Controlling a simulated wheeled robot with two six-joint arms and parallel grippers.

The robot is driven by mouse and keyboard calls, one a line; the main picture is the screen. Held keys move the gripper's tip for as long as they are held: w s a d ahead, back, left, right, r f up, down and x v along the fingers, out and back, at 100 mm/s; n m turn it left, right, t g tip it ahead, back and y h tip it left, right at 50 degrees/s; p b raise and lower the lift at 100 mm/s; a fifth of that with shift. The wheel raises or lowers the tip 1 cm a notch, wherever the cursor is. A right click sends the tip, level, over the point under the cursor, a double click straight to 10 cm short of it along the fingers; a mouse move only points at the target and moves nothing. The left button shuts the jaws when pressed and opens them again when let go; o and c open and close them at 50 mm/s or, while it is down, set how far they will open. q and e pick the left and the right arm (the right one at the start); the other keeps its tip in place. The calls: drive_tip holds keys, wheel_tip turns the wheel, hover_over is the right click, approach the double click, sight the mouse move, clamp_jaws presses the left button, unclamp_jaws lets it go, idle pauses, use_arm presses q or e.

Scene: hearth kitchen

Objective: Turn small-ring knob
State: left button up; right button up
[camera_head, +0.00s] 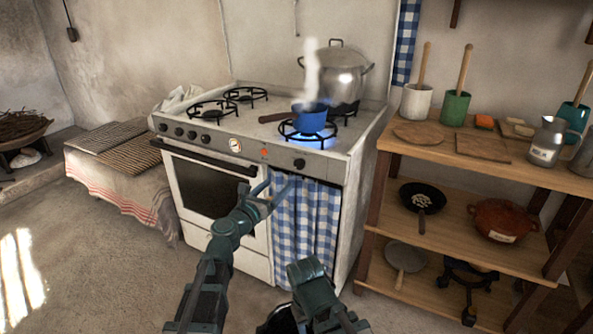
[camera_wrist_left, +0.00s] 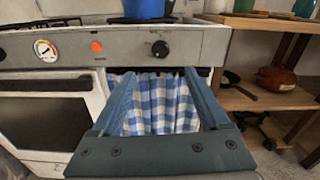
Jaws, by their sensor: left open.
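A lone black knob (camera_head: 299,163) is on the right of the white stove's front panel; in the left wrist view the knob (camera_wrist_left: 160,48) is just beyond and above the fingertips. Its pointer is too small to read. Above it a small blue pot (camera_head: 310,117) stands on a lit ring (camera_head: 323,138) with blue flame, and steam rises from it. My left gripper (camera_head: 276,186) is open and empty, in front of and below the knob, with a gap. In the left wrist view my left gripper's fingers (camera_wrist_left: 160,74) point at the checked curtain under the panel. My right gripper's jaws do not show.
Several other knobs (camera_head: 190,134) sit at the panel's left, beside a dial (camera_head: 235,145) and an orange light (camera_head: 264,152). A large lidded pot (camera_head: 350,75) stands behind the blue pot. A wooden shelf (camera_head: 470,217) is close on the right. The floor at left is clear.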

sight(298, 165)
use_arm(q)
drive_tip(key=x, duration=1.3)
drive_tip(key=shift+w+d, duration=0.1)
drive_tip(key=shift+w, duration=0.05)
clamp_jaws()
